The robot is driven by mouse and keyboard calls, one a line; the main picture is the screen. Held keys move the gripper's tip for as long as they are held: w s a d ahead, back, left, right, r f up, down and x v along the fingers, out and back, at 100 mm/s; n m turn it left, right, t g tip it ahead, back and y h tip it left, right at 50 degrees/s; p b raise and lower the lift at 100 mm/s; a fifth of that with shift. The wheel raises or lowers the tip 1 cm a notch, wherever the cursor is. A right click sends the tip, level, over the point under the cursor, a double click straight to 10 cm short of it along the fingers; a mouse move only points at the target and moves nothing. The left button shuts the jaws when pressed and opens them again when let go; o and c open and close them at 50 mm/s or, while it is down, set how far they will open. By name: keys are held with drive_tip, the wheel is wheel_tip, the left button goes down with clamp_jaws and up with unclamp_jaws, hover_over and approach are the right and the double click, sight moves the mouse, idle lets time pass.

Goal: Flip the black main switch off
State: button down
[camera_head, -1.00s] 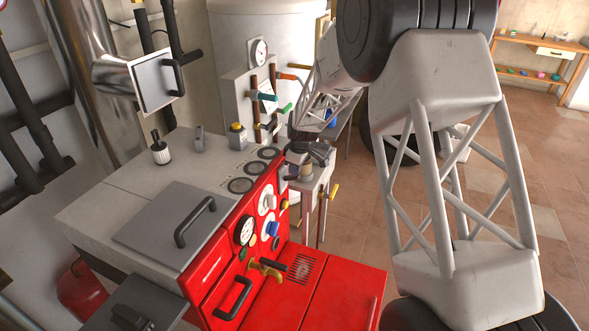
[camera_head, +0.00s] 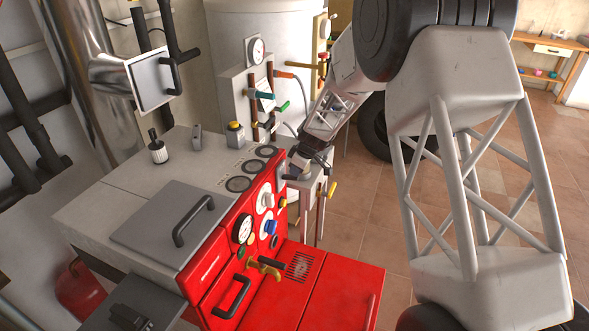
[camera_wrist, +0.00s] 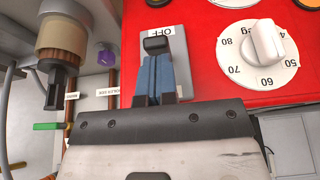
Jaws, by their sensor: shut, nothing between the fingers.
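The black main switch (camera_wrist: 155,44) sits on a grey plate on the red boiler front, beside an upside-down "OFF" label in the wrist view. The plate (camera_head: 281,171) shows at the red panel's upper right edge in the head view. My gripper (camera_wrist: 154,62) is shut, its blue-padded fingers pointing at the switch. The fingertips overlap the switch's near side in the wrist view; I cannot tell whether they touch it. They hide part of the switch, and its tilt is unclear. In the head view my gripper (camera_head: 299,162) is close beside the plate.
A white temperature dial (camera_wrist: 264,42) is right of the switch in the wrist view. A brown-and-black fitting (camera_wrist: 60,60) and a green-handled valve (camera_wrist: 52,126) are at left. Gauges and knobs (camera_head: 265,199) crowd the red panel. Open floor (camera_head: 355,215) lies to the right.

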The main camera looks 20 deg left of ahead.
drive_tip(key=shift+d+f+y, duration=0.25)
drive_tip(key=shift+f+y, duration=0.1)
drive_tip(key=shift+y, duration=0.3)
drive_tip(key=shift+d+f+y, duration=0.25)
drive_tip(key=shift+f+y, duration=0.05)
drive_tip(key=shift+y, duration=0.35)
drive_tip(key=shift+f, duration=0.1)
drive_tip(key=shift+r, duration=0.2)
drive_tip(key=shift+r, duration=0.6)
drive_tip(key=shift+d+r, duration=0.1)
drive_tip(key=d+f+v, duration=0.1)
drive_tip(key=d+v, duration=0.1)
drive_tip(key=v, duration=1.1)
drive_tip(key=shift+d+f, duration=0.2)
drive_tip(key=shift+f, duration=0.05)
